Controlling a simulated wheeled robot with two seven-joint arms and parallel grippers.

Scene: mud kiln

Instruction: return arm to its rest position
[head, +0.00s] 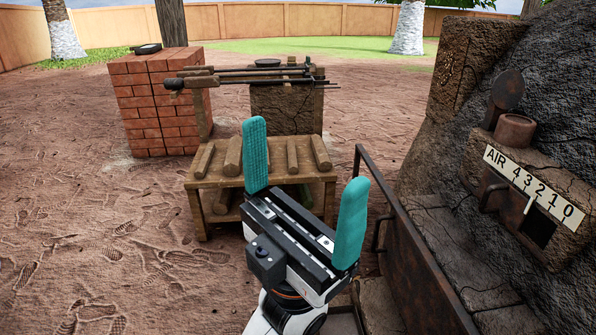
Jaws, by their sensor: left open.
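My left gripper (304,207) shows in the lower middle of the head view. Its two teal fingers stand wide apart with nothing between them. The hand is raised, with the fingers pointing up and away from me, in front of a low wooden table. The right gripper is not in the picture.
The wooden table (215,183) holds several short logs (233,156). Behind it are a brick block (158,105) and a rack of long tools (250,75). The mud kiln (440,150), its air gauge (535,185) and a rusty metal panel (425,265) stand right. Bare ground lies left.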

